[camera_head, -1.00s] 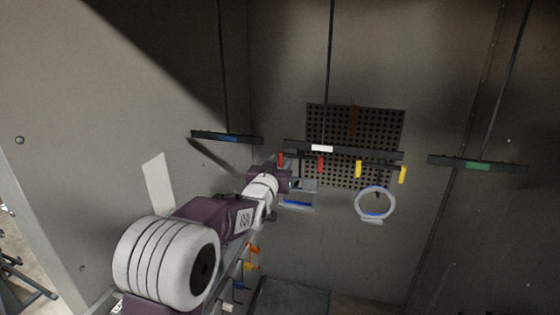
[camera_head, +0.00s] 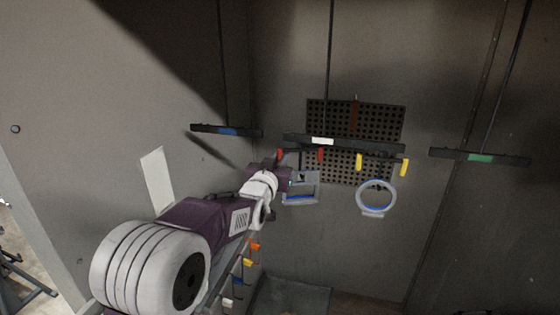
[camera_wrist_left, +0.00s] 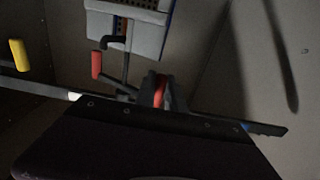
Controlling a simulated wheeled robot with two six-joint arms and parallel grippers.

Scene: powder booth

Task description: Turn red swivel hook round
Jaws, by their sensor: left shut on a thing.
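My left gripper (camera_head: 284,170) reaches the left end of the middle dark bar (camera_head: 370,146) in the head view. It is shut on a red swivel hook (camera_head: 280,154). In the left wrist view the hook's red part (camera_wrist_left: 161,88) shows between the dark fingers (camera_wrist_left: 160,93). A second red piece (camera_head: 320,155) is beside it on the same bar and also shows in the wrist view (camera_wrist_left: 96,65). A grey square frame (camera_head: 301,200) with a blue strip hangs close beside the gripper. The gripper partly hides its upper left. My right gripper is out of view.
Two yellow pieces (camera_head: 359,161) are farther right on the bar. A grey ring (camera_head: 362,196) hangs below them. Other bars hang at left (camera_head: 208,129) and right (camera_head: 500,159). A perforated panel (camera_head: 391,116) is behind. Several coloured hooks (camera_head: 254,246) are below my arm.

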